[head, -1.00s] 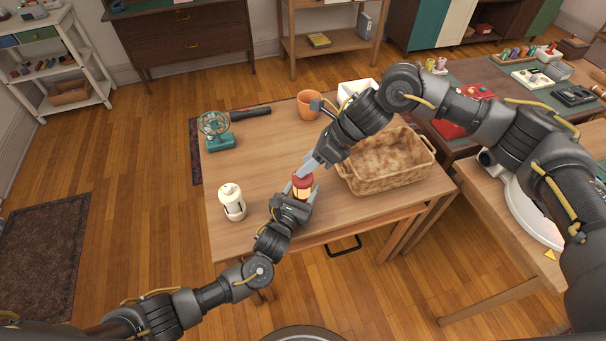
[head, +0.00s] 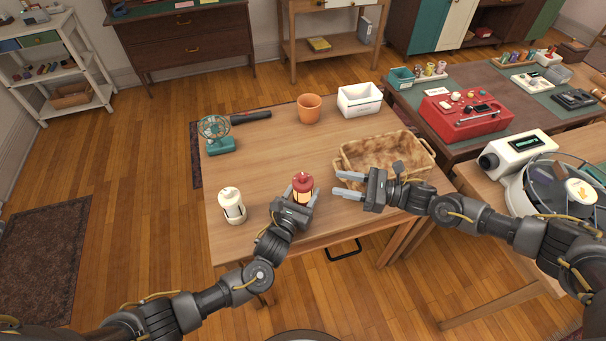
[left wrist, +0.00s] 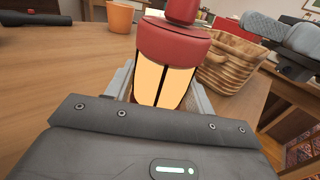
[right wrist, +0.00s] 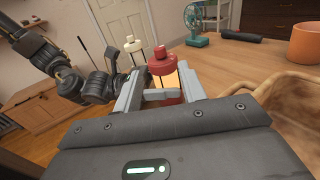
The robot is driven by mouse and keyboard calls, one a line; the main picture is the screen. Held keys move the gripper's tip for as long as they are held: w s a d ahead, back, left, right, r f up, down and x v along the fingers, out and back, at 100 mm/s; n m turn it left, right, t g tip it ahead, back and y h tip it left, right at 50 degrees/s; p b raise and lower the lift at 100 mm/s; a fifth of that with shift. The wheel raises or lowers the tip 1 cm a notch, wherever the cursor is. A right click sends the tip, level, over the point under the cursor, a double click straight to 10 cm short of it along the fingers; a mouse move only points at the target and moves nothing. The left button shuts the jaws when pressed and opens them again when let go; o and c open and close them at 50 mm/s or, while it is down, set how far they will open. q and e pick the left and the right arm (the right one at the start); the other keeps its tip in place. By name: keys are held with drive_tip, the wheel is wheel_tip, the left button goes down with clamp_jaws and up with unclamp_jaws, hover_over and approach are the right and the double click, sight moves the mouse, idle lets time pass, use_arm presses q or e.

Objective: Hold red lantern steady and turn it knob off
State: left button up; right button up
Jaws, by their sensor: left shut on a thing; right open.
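The red lantern (head: 302,183) stands upright on the wooden table, with a red cap and a glowing warm panel. It also shows in the left wrist view (left wrist: 172,45) and in the right wrist view (right wrist: 161,66). My left gripper (head: 302,196) is shut on the lantern's body from the front. My right gripper (head: 338,184) is open and empty, to the right of the lantern, its fingers pointing at it with a gap between. A red piece tops the cap; I cannot tell whether it is the knob.
A cream lantern (head: 232,205) stands left of the red one. A wicker basket (head: 362,185) lies close behind my right gripper. A teal fan (head: 220,146), an orange pot (head: 309,108) and a white bin (head: 360,100) stand farther back. The table's middle is clear.

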sight(303, 174)
drive_tip(key=x, duration=1.1)
drive_tip(key=shift+a, duration=0.2)
clamp_jaws()
drive_tip(key=shift+w+r+n+g, duration=0.1)
drive_tip(key=shift+n+g, duration=0.2)
drive_tip(key=shift+g, duration=0.2)
drive_tip(key=n+g, duration=0.2)
drive_tip(key=g, duration=0.1)
drive_tip(key=shift+n+g+y, duration=0.3)
drive_tip(key=shift+g, duration=0.1)
drive_tip(key=shift+n+g+h, duration=0.35)
drive_tip(key=shift+n+g, duration=0.7)
drive_tip(key=shift+g, duration=0.6)
drive_tip(key=shift+n+g+h, duration=0.35)
drive_tip(key=shift+n+g, duration=0.7)
drive_tip(key=shift+g, duration=0.9)
drive_tip(key=shift+d, duration=0.1)
